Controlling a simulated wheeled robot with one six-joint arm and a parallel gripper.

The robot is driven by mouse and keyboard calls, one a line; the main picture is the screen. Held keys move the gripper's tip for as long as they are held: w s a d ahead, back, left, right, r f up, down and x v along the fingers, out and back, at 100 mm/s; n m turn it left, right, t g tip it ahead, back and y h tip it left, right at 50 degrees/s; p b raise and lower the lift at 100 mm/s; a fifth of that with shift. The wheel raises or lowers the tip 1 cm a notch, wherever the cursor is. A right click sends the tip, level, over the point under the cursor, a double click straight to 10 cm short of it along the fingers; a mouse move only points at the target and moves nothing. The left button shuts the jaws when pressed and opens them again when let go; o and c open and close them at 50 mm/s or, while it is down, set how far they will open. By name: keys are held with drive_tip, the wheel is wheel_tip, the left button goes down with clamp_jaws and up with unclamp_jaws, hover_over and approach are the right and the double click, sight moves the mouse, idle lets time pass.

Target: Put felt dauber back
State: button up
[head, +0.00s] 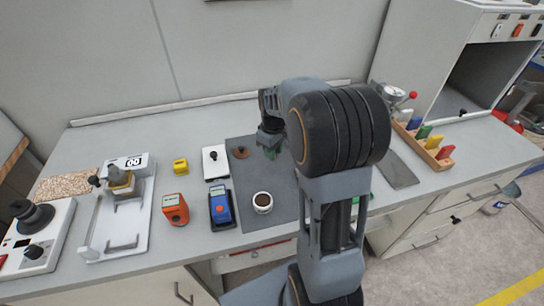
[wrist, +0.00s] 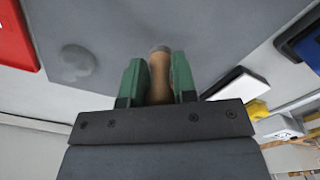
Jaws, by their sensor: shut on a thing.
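My gripper (wrist: 158,82) has its green fingers shut on a tan wooden handle, which I take to be the felt dauber (wrist: 160,72). A greyish end of it shows between the fingertips; its felt part cannot be made out. A white pot (head: 262,202) with dark brown contents stands at the mat's front.
A blue meter (head: 221,208), an orange device (head: 175,209), a white block (head: 215,163) and a yellow block (head: 180,166) stand left of the mat. A wooden rack (head: 432,150) with coloured pieces is at right. My arm hides the bench's middle right.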

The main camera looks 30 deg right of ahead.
drive_tip(key=shift+w+f, duration=0.3)
drive_tip(key=shift+f, duration=1.55)
